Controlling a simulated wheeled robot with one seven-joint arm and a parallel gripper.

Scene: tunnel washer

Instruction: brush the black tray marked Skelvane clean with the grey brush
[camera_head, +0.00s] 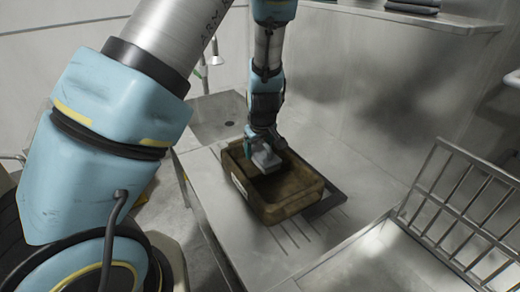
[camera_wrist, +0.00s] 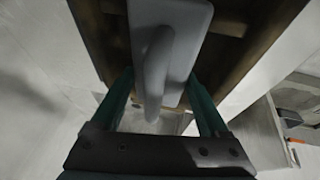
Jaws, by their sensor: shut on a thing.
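The tray (camera_head: 290,206) stands on the metal counter. It looks brown, as if coated with dirt, with darker patches inside. A pale label shows on its left side, but its writing is too small to read. My gripper (camera_head: 265,140) is over the tray's far left part, pointing down. It is shut on the grey brush (camera_head: 264,157), which is low at or inside the tray. In the wrist view the brush (camera_wrist: 176,45) has its looped handle between my teal fingers. Its bristles are hidden, so I cannot tell whether they touch the tray floor.
The tray stands partly over a dark strip (camera_head: 328,203) on the counter (camera_head: 255,250). A sink basin (camera_head: 218,117) lies behind it at the left. A metal rack (camera_head: 460,200) stands at the right. Dark folded items (camera_head: 413,7) lie on a shelf at the back.

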